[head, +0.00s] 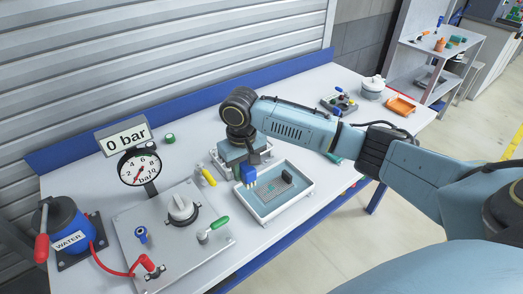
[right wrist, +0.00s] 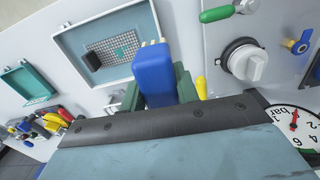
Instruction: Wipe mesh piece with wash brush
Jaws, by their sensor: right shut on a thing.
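My right gripper (head: 250,168) is shut on the blue wash brush (head: 248,178), which points down above the left end of a white-rimmed tray (head: 305,190). In the right wrist view the brush (right wrist: 153,78) sits between the fingers, with pale tips at its far end. The grey mesh piece (head: 275,191) lies flat in the tray's teal basin; it also shows in the right wrist view (right wrist: 118,46), with a teal patch on it. The brush appears apart from the mesh. My left gripper is not in view.
A small dark block (head: 287,175) is in the tray by the mesh. To the left stand a plate with a white knob (head: 182,208), a green-handled valve (head: 217,224), a gauge (head: 139,168) and a blue water container (head: 62,227). An orange tray (head: 400,105) is at the far right.

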